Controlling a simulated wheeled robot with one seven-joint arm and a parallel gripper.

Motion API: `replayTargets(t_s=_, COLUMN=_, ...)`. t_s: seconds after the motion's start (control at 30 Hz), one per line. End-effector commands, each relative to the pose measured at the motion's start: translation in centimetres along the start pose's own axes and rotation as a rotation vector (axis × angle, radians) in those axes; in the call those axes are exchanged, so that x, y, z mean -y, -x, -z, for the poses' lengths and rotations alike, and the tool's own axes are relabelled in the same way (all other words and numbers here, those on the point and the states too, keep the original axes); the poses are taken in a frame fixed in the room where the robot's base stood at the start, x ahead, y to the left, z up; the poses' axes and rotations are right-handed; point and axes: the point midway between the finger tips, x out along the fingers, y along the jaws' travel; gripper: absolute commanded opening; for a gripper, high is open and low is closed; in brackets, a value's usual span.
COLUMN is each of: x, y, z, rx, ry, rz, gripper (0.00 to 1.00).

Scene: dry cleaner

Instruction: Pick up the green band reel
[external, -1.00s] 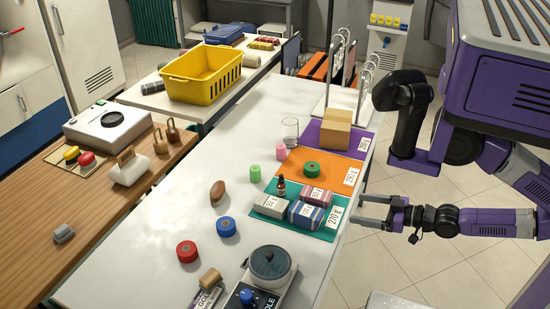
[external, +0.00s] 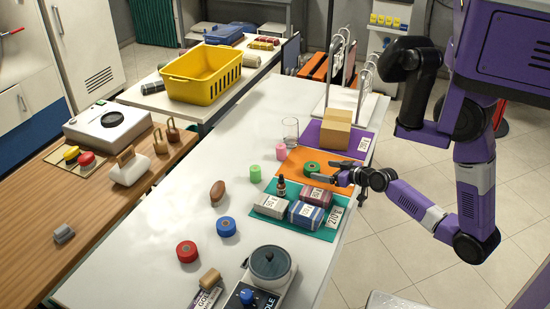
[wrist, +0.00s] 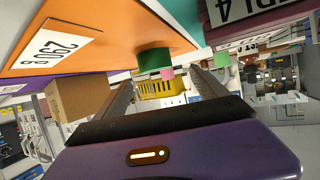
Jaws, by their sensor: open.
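The green band reel (external: 311,168) lies flat on the orange mat (external: 292,160) on the white table. In the wrist view the green band reel (wrist: 155,61) is ahead of my gripper, near the middle between the fingers. My gripper (external: 332,174) is open over the right side of the orange mat, its fingertips close to the reel. In the wrist view my gripper (wrist: 160,88) shows its two fingers spread apart with nothing between them. I cannot tell whether a fingertip touches the reel.
A cardboard box (external: 336,131) stands on the purple mat behind. A pink reel (external: 281,152), a pale green reel (external: 255,174) and a glass (external: 290,131) stand left of the orange mat.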

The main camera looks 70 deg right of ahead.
Motion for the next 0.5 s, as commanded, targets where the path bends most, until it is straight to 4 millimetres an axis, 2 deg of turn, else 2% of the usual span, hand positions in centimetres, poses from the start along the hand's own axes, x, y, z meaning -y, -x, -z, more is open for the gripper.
replayTargets(t_s=0.37, x=-0.2, y=-3.5, z=0.2, rx=0.000, ry=0.008, rz=0.002, gripper=0.83)
replayTargets(t_s=0.5, x=-0.7, y=-5.5, z=0.3, rx=0.000, ry=0.008, rz=0.001, gripper=0.83)
